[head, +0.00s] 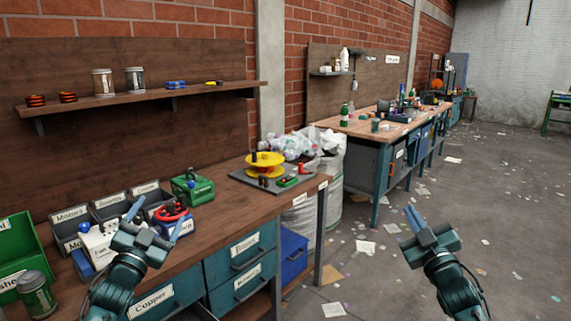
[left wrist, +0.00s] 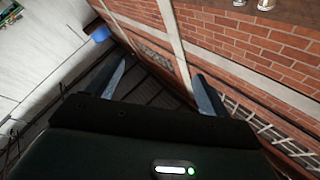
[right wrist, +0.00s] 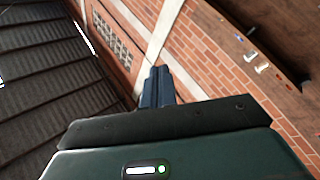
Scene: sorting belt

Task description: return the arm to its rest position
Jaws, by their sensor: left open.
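My left gripper (head: 156,216) is raised over the front of the workbench at the lower left of the head view. Its two blue fingers are spread with nothing between them, and they also stand apart in the left wrist view (left wrist: 160,80). My right gripper (head: 412,213) is raised over the open floor to the right of the bench. Its fingers lie together with nothing visible between them, as the right wrist view (right wrist: 157,80) also shows. Both wrist cameras look up toward the brick wall and roof.
The workbench (head: 215,212) carries labelled grey bins (head: 66,234), a green bin (head: 14,256), a green box (head: 193,186), a jar (head: 37,296) and a yellow spool (head: 265,165) on a dark tray. Teal drawers (head: 240,256) are below. The littered floor (head: 500,220) at right is open.

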